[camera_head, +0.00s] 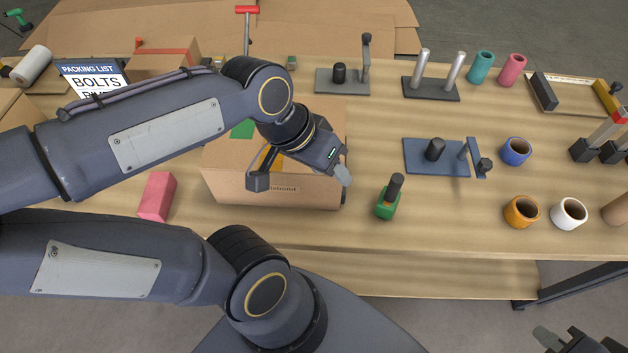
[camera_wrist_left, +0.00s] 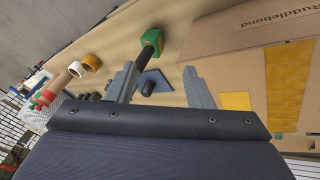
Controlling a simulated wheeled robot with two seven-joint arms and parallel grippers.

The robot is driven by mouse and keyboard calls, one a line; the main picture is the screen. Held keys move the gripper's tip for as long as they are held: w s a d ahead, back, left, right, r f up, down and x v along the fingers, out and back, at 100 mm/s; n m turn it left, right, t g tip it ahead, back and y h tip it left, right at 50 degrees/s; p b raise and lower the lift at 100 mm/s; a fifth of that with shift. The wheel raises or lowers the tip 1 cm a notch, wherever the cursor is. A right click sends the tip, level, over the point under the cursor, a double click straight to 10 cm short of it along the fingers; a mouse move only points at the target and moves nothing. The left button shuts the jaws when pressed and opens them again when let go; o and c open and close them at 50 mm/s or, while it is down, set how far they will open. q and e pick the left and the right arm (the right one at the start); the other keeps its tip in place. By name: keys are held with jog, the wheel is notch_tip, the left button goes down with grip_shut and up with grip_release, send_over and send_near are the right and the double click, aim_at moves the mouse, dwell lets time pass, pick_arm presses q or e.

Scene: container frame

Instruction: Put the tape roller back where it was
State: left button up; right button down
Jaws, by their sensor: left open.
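The tape roller, which I take to be the green block with a dark upright handle (camera_head: 387,207), stands on the table right of the cardboard box. In the left wrist view the tape roller (camera_wrist_left: 151,40) shows beyond the fingers, its handle partly hidden by one finger. My left gripper (camera_head: 301,178) is over the front of the box, left of the tape roller. Its fingers are apart, with nothing held; they also show in the left wrist view (camera_wrist_left: 159,69). My right gripper (camera_head: 562,341) is only partly in view at the bottom right corner, away from the table.
A blue fixture (camera_head: 420,158) is behind the tape roller. Blue, orange and white cups (camera_head: 569,213) stand to the right. The table front below the tape roller is clear.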

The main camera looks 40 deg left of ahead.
pick_arm(q)
jog(key=shift+s+a+f+n+t, duration=0.1)
jog(key=shift+s+f+n+t, duration=0.2)
jog(key=shift+s, duration=0.25)
jog(key=shift+s+f+n+t, duration=0.2)
jog(key=shift+s+n+t, duration=0.1)
jog(key=shift+s, duration=0.25)
jog(key=shift+s+a+f+n+t, duration=0.1)
jog(key=shift+s+f+n+t, duration=0.2)
jog(key=shift+s, duration=0.25)
jog(key=shift+r, duration=0.1)
